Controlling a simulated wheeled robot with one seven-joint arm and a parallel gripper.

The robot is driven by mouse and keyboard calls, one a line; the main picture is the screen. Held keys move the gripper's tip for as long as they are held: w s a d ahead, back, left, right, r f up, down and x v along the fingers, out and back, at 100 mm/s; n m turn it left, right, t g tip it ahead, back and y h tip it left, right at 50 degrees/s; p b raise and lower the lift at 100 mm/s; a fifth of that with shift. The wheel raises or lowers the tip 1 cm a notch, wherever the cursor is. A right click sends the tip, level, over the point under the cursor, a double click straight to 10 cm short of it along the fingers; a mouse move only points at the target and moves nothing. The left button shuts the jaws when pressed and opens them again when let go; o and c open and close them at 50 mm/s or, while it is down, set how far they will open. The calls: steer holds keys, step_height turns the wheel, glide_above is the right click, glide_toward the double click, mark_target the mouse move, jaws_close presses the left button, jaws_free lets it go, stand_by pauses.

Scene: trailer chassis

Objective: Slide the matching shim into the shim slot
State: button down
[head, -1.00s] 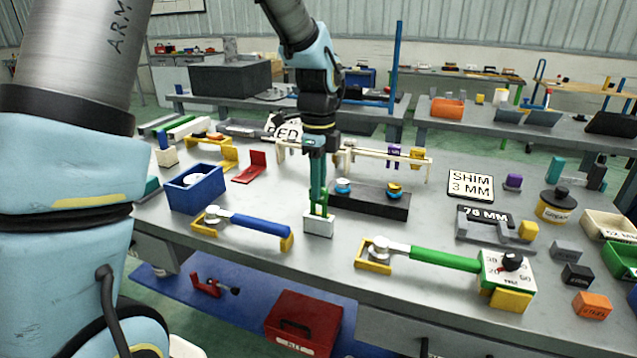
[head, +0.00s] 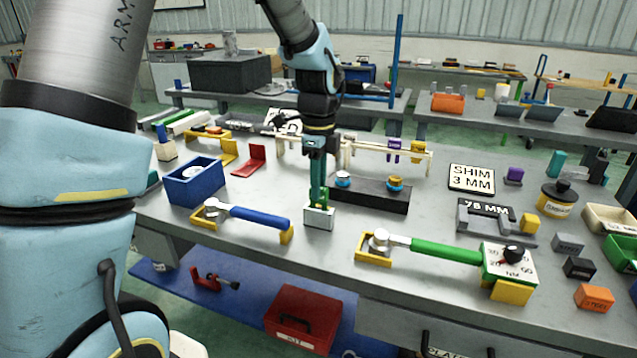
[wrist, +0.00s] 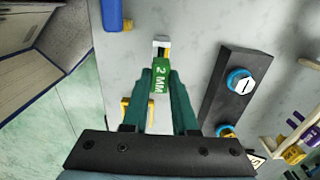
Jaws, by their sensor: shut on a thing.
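My gripper (head: 318,203) is shut on a green shim marked "2 MM" (wrist: 161,78), seen between the fingers in the wrist view. The fingertips are right at the top of a small white and grey block (head: 319,218) near the front of the bench. The block also shows in the wrist view (wrist: 161,42), just past the shim's end. I cannot tell how far the shim is inside it. A sign reading "SHIM 3 MM" (head: 471,179) stands at the right. Purple (head: 394,149) and yellow (head: 417,151) pieces hang on a cream rack (head: 360,149) behind.
A black block with blue and orange-topped knobs (head: 370,196) stands close to the right of my gripper. A blue-handled wrench (head: 255,217) lies left, a green-handled one (head: 440,252) right. A blue bin (head: 194,184) is further left.

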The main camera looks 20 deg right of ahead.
steer(key=shift+f+b, duration=0.5)
steer(key=shift+f, duration=0.5)
steer(key=shift+c, duration=0.3)
jaws_free()
stand_by(0.5)
steer(key=shift+r, duration=0.1)
steer(key=shift+r+p, duration=3.15)
steer(key=shift+r, duration=0.3)
steer(key=shift+a, duration=0.1)
